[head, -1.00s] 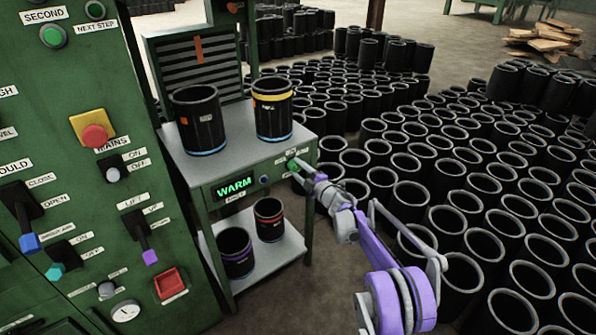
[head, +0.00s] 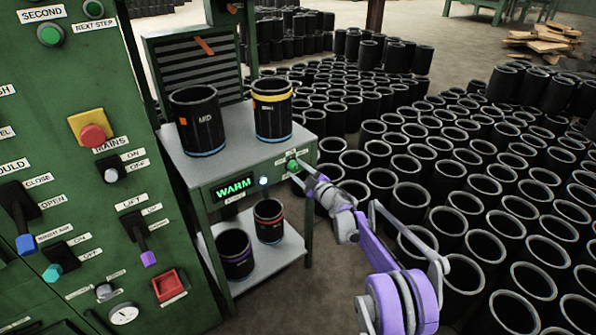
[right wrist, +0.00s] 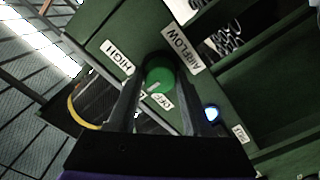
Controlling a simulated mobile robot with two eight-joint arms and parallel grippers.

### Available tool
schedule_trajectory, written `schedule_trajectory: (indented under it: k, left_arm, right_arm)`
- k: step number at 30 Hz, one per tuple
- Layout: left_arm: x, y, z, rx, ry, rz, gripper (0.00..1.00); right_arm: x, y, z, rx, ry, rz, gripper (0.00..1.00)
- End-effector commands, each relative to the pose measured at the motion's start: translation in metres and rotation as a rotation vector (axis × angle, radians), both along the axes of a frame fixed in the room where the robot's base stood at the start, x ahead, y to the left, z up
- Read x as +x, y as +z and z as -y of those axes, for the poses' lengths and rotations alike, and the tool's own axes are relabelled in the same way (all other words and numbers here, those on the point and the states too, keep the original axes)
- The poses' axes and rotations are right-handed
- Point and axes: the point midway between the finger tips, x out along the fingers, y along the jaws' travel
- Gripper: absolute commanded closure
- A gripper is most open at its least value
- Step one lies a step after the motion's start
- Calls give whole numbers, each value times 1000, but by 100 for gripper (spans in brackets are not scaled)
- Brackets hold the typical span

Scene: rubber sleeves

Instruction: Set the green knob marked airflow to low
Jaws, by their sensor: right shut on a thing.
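The green knob (head: 292,166) is on the front of the grey-topped green bench, at its right end. In the right wrist view the green knob (right wrist: 160,76) sits between the fingers, under the AIRFLOW label (right wrist: 181,49). A HIGH label (right wrist: 116,57) and what looks like an OFF label (right wrist: 162,101) are beside it. A pale mark shows on the knob's lower part, near the OFF label; I cannot see a LOW label clearly. My right gripper (head: 301,172) is shut on the knob; it also shows in the right wrist view (right wrist: 161,90). My left gripper is not in view.
A lit WARM display (head: 234,188) and a bright small lamp (head: 263,181) are left of the knob. Black sleeves stand on the bench top (head: 228,157) and lower shelf (head: 262,260). Many more sleeves (head: 410,195) crowd the floor at right. A green control panel (head: 75,190) stands at left.

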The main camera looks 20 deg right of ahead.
Motion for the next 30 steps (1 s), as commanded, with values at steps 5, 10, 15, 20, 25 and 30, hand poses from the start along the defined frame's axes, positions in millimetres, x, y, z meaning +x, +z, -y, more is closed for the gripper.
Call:
schedule_trajectory:
  k: [5, 10, 15, 20, 25, 30]
  left_arm:
    - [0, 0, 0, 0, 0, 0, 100]
    - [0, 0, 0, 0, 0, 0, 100]
    - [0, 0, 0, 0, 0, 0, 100]
    - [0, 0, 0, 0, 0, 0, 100]
    - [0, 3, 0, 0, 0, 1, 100]
    - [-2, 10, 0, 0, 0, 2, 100]
  right_arm:
    - [0, 0, 0, -1, 0, 0, 100]
    - [0, 0, 0, -2, 0, 1, 32]
    - [0, 0, 0, -2, 0, 1, 20]
    - [0, 0, 0, -2, 0, 1, 20]
    - [-12, 1, 5, -3, -1, 1, 20]
    - [-42, 2, 16, -2, -2, 1, 20]
